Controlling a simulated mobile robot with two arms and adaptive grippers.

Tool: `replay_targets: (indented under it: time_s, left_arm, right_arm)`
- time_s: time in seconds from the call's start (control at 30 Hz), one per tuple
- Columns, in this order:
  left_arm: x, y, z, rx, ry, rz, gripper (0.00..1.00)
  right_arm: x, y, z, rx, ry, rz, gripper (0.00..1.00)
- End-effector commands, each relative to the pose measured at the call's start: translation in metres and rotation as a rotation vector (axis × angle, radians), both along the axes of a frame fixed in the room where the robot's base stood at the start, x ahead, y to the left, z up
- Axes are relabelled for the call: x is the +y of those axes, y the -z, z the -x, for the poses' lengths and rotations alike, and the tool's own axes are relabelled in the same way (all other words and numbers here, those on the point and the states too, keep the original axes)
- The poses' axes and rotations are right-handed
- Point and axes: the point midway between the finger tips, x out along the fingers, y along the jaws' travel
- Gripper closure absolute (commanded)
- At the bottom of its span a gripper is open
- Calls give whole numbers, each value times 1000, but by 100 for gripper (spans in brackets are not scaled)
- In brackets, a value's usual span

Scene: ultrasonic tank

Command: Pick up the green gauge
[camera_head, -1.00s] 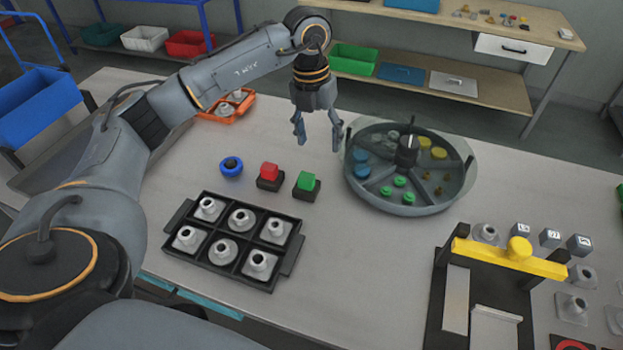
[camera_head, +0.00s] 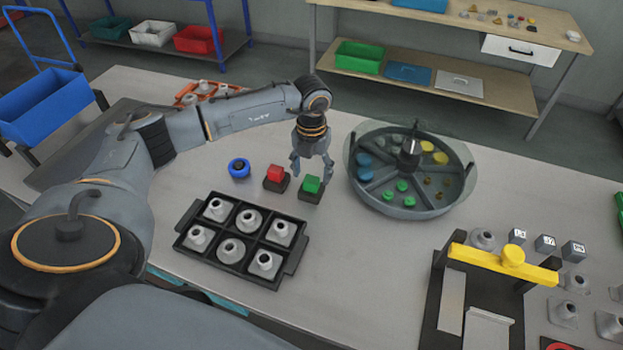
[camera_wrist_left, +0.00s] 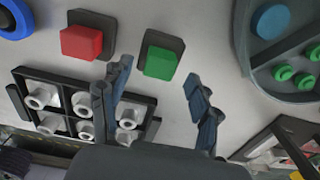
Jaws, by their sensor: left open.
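The green gauge (camera_head: 312,184) is a green block on a dark square base on the table, just right of the red block. It also shows in the left wrist view (camera_wrist_left: 160,62), ahead of and between the fingers. My left gripper (camera_head: 312,170) is open and empty, pointing down above the green gauge. In the left wrist view its two fingers (camera_wrist_left: 155,85) are spread on either side, apart from the gauge. My right gripper is in neither view.
A red block (camera_head: 275,173) on a dark base and a blue round piece (camera_head: 239,168) stand to the left. A black tray (camera_head: 187,246) with several grey fittings lies in front. A round divided tank (camera_head: 408,206) is close on the right. A yellow-barred fixture (camera_head: 485,258) stands front right.

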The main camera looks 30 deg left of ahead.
Motion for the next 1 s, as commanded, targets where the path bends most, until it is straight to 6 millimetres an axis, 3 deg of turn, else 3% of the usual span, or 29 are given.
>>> replay_targets:
  time_s: [0.2,0.4,0.47,0.7,1.0]
  left_arm:
    - [0,20,0,0,0,0,38]
    - [0,22,0,-1,0,0,38]
    - [0,21,0,-1,0,0,46]
    - [0,21,0,-1,0,1,95]
    - [0,20,0,-1,0,1,97]
  right_arm:
    - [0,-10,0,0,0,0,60]
    - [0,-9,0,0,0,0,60]
    - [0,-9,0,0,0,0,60]
    - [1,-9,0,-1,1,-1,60]
    - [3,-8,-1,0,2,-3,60]
